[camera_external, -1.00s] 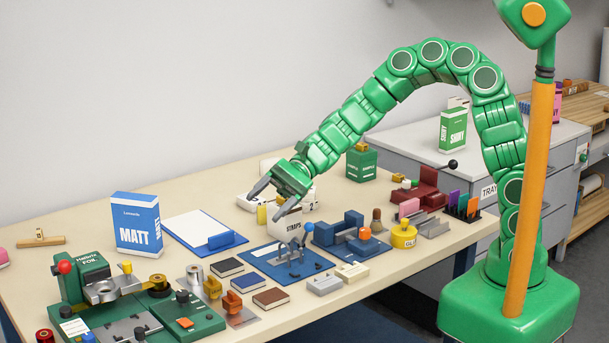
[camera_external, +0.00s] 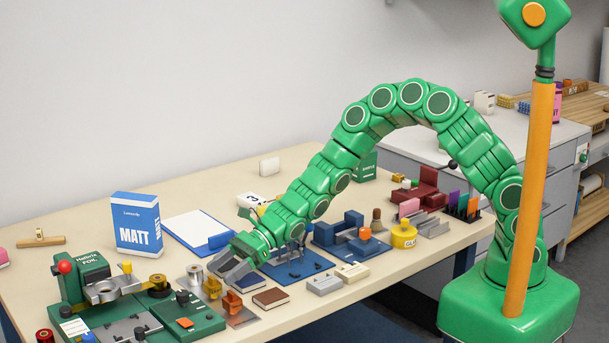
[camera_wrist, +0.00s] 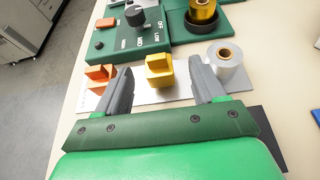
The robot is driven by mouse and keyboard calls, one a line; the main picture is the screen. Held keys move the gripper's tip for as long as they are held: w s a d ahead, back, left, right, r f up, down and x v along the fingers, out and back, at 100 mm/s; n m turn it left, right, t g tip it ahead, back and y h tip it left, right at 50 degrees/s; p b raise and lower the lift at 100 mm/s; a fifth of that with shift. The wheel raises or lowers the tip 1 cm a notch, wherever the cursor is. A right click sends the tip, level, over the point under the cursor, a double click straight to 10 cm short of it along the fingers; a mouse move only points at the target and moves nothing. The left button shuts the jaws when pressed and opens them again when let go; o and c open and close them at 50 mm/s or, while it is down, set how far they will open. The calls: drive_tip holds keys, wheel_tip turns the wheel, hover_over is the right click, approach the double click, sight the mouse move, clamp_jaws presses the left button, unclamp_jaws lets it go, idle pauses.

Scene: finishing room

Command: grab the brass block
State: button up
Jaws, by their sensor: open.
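The brass block (camera_external: 212,288) is a small yellow, notched block on a light metal plate near the front of the table. It also shows in the wrist view (camera_wrist: 159,71), upright and in full view between my two fingers but beyond them. My gripper (camera_external: 224,268) is low over the table, just behind and above the block in the external view. Its jaws are open and empty. In the wrist view my gripper (camera_wrist: 161,78) has one grey finger to each side of the block, with clear gaps.
An orange block (camera_wrist: 100,76) stands left of the brass block, close to my left finger. A silver roll (camera_wrist: 225,60) stands close to my right finger. The green foil machine (camera_wrist: 128,36) lies just beyond. Dark flat books (camera_external: 270,298) lie to the right.

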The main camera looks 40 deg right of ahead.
sight(206, 285)
drive_tip(key=shift+s+x, duration=0.2)
drive_tip(key=shift+x, duration=3.15)
drive_tip(key=shift+d+f, duration=0.1)
drive_tip(key=c, duration=1.2)
